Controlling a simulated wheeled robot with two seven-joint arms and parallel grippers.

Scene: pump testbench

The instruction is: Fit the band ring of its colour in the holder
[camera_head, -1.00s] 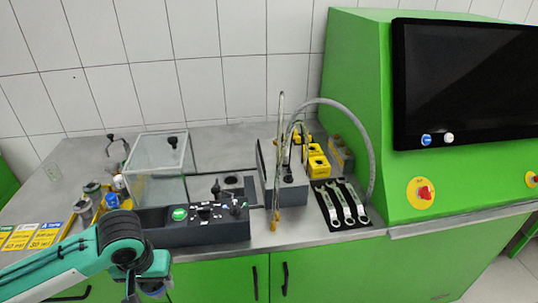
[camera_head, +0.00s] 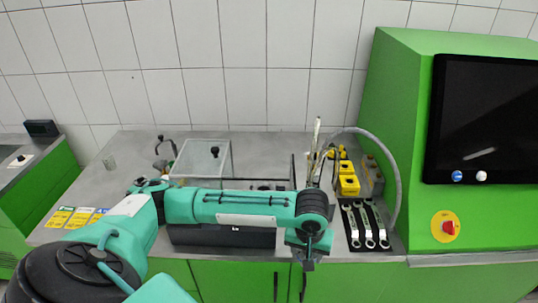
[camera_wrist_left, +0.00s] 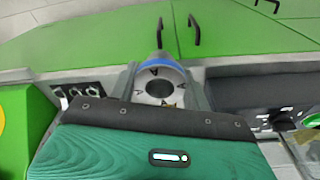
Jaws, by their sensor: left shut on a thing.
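My left gripper (camera_head: 308,264) hangs at the end of my arm in front of the worktop's front edge, left of the wrenches. In the left wrist view its fingers (camera_wrist_left: 163,88) are shut on a grey metal ring (camera_wrist_left: 143,88) with dark letter marks, a dark hole and a blue band at its far side. In the head view the ring is too small to make out. I cannot tell which thing is the holder. Yellow blocks (camera_head: 348,186) with dark holes on top stand at the back right. My right gripper is not in view.
Wrenches (camera_head: 368,226) lie on a black mat beside the green machine (camera_head: 400,115). A grey hose (camera_head: 394,180) arches over there. A glass box (camera_head: 206,160) stands behind my arm. Yellow labelled cards (camera_head: 78,217) lie at left. My arm hides much of the worktop's middle.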

